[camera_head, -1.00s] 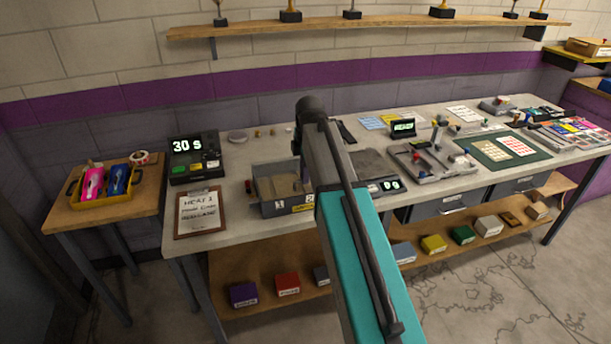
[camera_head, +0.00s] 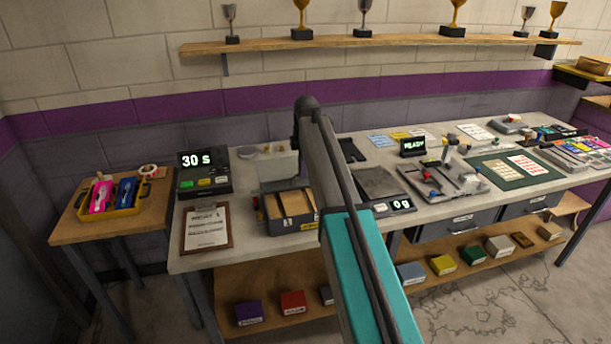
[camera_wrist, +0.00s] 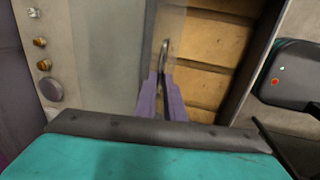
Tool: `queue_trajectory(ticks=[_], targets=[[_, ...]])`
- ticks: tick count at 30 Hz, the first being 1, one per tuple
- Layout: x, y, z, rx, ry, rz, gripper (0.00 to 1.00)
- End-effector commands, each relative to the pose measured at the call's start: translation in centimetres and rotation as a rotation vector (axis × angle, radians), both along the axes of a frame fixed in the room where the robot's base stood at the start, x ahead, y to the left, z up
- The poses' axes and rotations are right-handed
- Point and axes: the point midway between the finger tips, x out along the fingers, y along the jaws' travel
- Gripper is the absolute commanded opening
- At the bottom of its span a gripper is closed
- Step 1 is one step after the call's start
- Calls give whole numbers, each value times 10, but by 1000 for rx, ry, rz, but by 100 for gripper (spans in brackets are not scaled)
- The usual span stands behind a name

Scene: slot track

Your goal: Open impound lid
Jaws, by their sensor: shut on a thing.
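The impound box (camera_head: 290,226) is a grey bin with tan compartments on the bench, left of my arm. Its clear lid (camera_head: 279,166) stands raised, roughly upright at the back of the box, and the compartments are uncovered from above. In the wrist view the lid (camera_wrist: 173,22) shows as a pale see-through strip beside the tan compartments (camera_wrist: 210,55). My gripper (camera_wrist: 164,82) has its purple fingers closed on a small metal handle at the lid. In the head view my arm hides the fingers.
A timer reading 30 s (camera_head: 203,173) and a clipboard (camera_head: 207,229) stand left of the box. A scale (camera_head: 385,190) is right of it. In the wrist view, small brass pieces (camera_wrist: 42,54) and a round grey disc (camera_wrist: 51,89) lie on the bench.

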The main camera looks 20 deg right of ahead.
Motion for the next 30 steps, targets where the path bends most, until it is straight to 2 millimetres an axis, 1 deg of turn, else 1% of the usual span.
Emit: queue_trajectory(ticks=[1,3,9,12,18,28,29,30], targets=[[9,0,0,-1,-1,0,0],[17,0,0,-1,-1,0,0],[36,0,0,-1,0,1,0],[42,0,0,-1,0,1,0],[47,0,0,-1,0,1,0],[47,0,0,-1,0,0,0],[47,0,0,-1,0,0,11],[47,0,0,-1,0,0,18]])
